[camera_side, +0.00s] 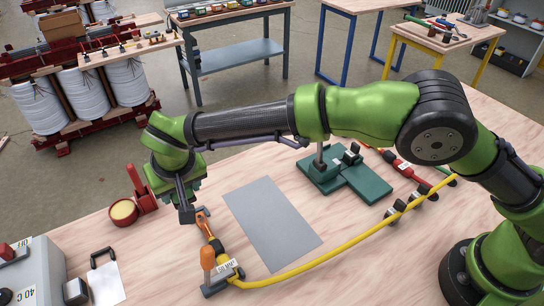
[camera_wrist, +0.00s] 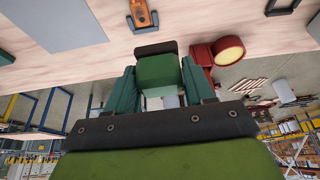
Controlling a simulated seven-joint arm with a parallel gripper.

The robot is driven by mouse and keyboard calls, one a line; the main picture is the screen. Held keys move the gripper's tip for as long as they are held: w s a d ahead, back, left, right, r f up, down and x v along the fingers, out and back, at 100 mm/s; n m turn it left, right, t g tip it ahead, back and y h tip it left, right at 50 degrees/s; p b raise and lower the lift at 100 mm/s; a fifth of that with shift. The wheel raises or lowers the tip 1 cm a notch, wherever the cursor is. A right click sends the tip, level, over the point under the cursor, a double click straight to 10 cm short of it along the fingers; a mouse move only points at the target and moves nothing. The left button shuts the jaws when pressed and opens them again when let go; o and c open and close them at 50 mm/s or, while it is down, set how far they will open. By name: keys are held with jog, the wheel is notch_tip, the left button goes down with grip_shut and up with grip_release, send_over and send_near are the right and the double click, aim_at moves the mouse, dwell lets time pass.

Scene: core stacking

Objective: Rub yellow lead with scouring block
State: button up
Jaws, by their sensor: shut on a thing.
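The yellow lead (camera_side: 340,250) curves across the table from the right to a clamp with an orange handle (camera_side: 208,260) at the front. A copper-coloured end piece (camera_side: 203,220) points back past the clamp, and it shows at the top of the wrist view (camera_wrist: 142,14). A white label (camera_side: 228,269) hangs by the clamp. My gripper (camera_wrist: 158,78) is shut on the scouring block (camera_wrist: 160,70), a green block with a dark pad. In the side view, the block (camera_side: 187,214) is just left of the copper-coloured end; whether they touch is unclear.
A red pot with pale yellow contents (camera_side: 123,211) stands left of my gripper. A grey mat (camera_side: 270,222) lies bare right of the clamp. A green stand (camera_side: 345,175), a red tool (camera_side: 405,170) and clips lie behind. A grey box (camera_side: 35,275) sits front left.

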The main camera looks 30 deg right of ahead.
jog(key=shift+f, duration=3.5)
jog(key=shift+d+f, duration=0.25)
jog(key=shift+f, duration=0.3)
jog(key=shift+d, duration=1.9)
jog(key=shift+c, duration=0.3)
jog(key=a, duration=0.4)
jog(key=shift+a+r, duration=0.1)
jog(key=shift+r, duration=4)
